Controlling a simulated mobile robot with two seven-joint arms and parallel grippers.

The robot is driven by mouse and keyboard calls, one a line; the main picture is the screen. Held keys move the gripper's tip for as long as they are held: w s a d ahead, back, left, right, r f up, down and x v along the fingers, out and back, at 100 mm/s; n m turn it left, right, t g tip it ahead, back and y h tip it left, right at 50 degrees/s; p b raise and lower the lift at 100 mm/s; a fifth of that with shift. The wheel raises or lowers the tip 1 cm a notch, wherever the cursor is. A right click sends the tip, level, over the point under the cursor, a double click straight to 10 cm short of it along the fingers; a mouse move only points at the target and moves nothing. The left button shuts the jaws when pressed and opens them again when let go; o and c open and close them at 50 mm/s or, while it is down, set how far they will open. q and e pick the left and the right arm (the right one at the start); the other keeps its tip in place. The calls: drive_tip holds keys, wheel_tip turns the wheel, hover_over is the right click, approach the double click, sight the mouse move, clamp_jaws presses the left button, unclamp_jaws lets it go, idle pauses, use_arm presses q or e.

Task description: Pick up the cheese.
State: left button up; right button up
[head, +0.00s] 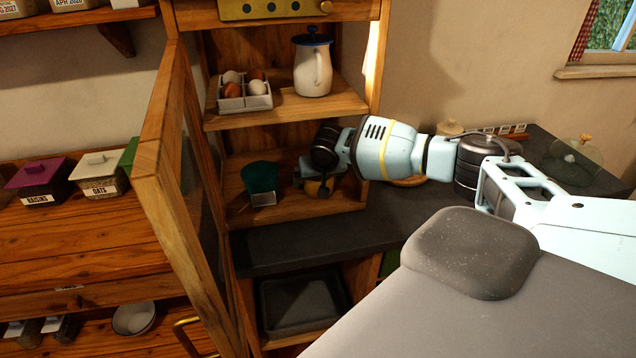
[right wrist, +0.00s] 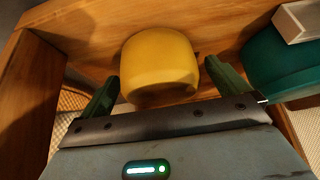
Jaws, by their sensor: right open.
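The cheese, a rounded yellow block (right wrist: 160,64), shows in the right wrist view, between and beyond the fingertips of my right gripper (right wrist: 165,86). The gripper is open, with one green finger on each side of the cheese. I cannot tell whether either finger touches it. In the head view my right gripper (head: 318,187) reaches into the lower shelf compartment of the pine cupboard and hides most of the cheese. My left gripper is not in view.
A green container (head: 260,177) stands left of the gripper on the same shelf, with a small pale block (head: 263,199) before it. The shelf above holds an egg tray (head: 245,103) and a white jug (head: 312,72). The open cupboard door (head: 172,160) stands at left.

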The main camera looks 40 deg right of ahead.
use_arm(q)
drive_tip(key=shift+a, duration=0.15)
use_arm(e)
drive_tip(key=c, duration=1.3)
drive_tip(key=shift+r, duration=0.1)
drive_tip(key=shift+w+r, duration=0.1)
drive_tip(key=shift+r, duration=0.3)
drive_tip(key=s+a, duration=0.1)
drive_tip(key=s, duration=0.2)
drive_tip(key=s+a+r+p, duration=0.1)
drive_tip(key=s, duration=0.1)
drive_tip(key=shift+a, duration=0.35)
drive_tip(key=s+a, duration=0.1)
drive_tip(key=s, duration=0.2)
drive_tip(key=s+a, duration=0.2)
drive_tip(key=s, duration=0.1)
drive_tip(key=s+a+p, duration=0.1)
drive_tip(key=s+a, duration=0.1)
drive_tip(key=s, duration=0.1)
drive_tip(key=shift+s+a+f, duration=0.15)
drive_tip(key=shift+s+f, duration=0.05)
drive_tip(key=shift+s, duration=0.1)
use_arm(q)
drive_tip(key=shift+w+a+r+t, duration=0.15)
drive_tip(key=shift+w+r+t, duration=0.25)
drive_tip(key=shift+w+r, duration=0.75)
use_arm(e)
drive_tip(key=shift+s+a, duration=0.35)
drive_tip(key=shift+s, duration=0.3)
drive_tip(key=shift+a, duration=0.1)
